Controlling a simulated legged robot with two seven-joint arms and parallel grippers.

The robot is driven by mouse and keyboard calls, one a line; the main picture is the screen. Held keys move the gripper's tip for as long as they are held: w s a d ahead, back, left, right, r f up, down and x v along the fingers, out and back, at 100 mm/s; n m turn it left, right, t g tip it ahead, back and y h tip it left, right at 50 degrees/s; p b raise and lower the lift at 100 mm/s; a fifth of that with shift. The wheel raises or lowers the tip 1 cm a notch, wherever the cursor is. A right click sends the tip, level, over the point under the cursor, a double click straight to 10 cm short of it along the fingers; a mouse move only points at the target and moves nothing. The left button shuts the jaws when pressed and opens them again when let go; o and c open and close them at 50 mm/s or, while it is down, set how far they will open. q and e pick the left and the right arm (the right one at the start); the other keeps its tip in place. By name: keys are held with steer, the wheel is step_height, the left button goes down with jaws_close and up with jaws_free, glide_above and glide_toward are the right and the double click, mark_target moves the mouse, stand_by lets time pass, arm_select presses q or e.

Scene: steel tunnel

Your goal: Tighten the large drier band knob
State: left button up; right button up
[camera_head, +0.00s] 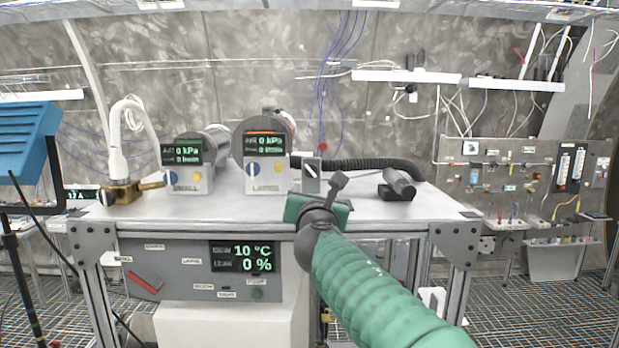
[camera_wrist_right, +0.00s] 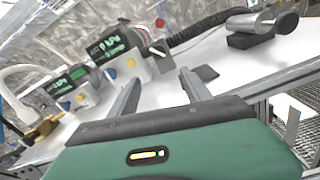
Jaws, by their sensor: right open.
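The large drier (camera_head: 265,158) is a grey cylinder with a green-lit display, a blue knob (camera_head: 253,168) and a yellow knob (camera_head: 280,170) on its front box. A small dark part (camera_head: 268,110) shows on top of its drum; I cannot tell whether it is the band knob. My right gripper (camera_head: 325,180) is open and empty, over the table's front edge, right of and nearer than the large drier. In the right wrist view, its two fingers (camera_wrist_right: 160,90) are apart and the large drier (camera_wrist_right: 118,52) is beyond them, touching neither. My left gripper is not in view.
The small drier (camera_head: 190,162) stands left of the large one on the white table (camera_head: 235,203). A white pipe (camera_head: 117,140) stands far left.

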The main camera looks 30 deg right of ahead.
steer(key=b+v, duration=0.9)
steer(key=v, duration=0.7)
steer(key=shift+s+d+f+b, duration=0.2)
steer(key=shift+s+d+b, duration=0.1)
steer(key=shift+s+b, duration=0.1)
steer(key=shift+s+a+r, duration=0.1)
steer(key=shift+s+a, duration=0.05)
